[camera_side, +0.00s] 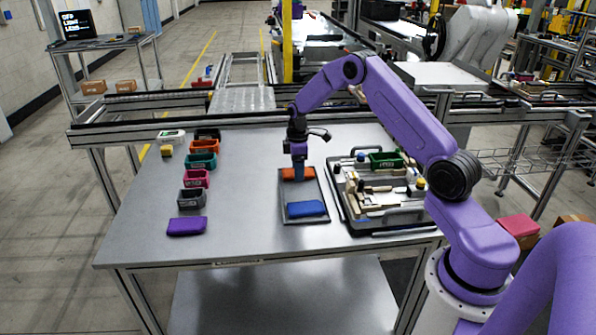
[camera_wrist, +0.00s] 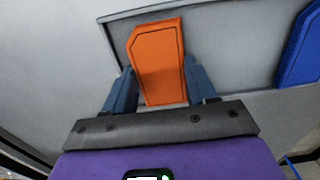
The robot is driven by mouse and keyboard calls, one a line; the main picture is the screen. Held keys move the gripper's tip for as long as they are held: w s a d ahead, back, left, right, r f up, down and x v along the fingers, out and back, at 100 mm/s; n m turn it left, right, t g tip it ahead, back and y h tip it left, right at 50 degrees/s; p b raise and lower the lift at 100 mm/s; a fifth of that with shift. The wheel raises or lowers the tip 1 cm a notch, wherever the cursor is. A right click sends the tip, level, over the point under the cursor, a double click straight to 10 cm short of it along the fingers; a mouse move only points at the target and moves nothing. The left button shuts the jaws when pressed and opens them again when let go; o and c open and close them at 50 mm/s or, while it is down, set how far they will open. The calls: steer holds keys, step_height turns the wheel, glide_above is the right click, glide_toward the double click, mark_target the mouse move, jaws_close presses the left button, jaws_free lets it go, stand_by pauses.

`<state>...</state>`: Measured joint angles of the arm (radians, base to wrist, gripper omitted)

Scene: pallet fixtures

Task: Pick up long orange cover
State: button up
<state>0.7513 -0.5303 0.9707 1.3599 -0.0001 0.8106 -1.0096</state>
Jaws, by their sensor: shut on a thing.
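The long orange cover (camera_side: 297,174) lies at the far end of a grey tray (camera_side: 304,196) on the table. In the wrist view the orange cover (camera_wrist: 158,58) stands between the two blue fingers of my gripper (camera_wrist: 160,92), which are shut on its sides. In the side view my gripper (camera_side: 298,170) points straight down over the cover, and its fingers partly hide it. The cover looks still at tray level; I cannot tell whether it is lifted. A blue cover (camera_side: 306,208) lies at the near end of the same tray and shows at the right in the wrist view (camera_wrist: 301,50).
A pallet fixture (camera_side: 350,218) with handles and a green box (camera_side: 385,159) stands right of the tray. Left are a teal bin (camera_side: 201,161), a pink bin (camera_side: 196,179), a dark grey bin (camera_side: 192,198) and a purple cover (camera_side: 187,226). The table front is clear.

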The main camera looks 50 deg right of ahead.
steer(key=shift+r, duration=0.6)
steer(key=s+a+r, duration=0.4)
steer(key=s+r, duration=0.8)
steer(key=s, duration=0.1)
steer(key=s+d+r, duration=0.1)
steer(key=s+d, duration=0.3)
steer(key=d, duration=0.7)
steer(key=s+d, duration=0.4)
steer(key=d, duration=0.7)
steer(key=shift+s+d+f, duration=0.1)
steer(key=shift+f, duration=1.4)
steer(key=shift+d+f, duration=0.1)
steer(key=shift+f, duration=1.4)
steer(key=shift+f, duration=0.8)
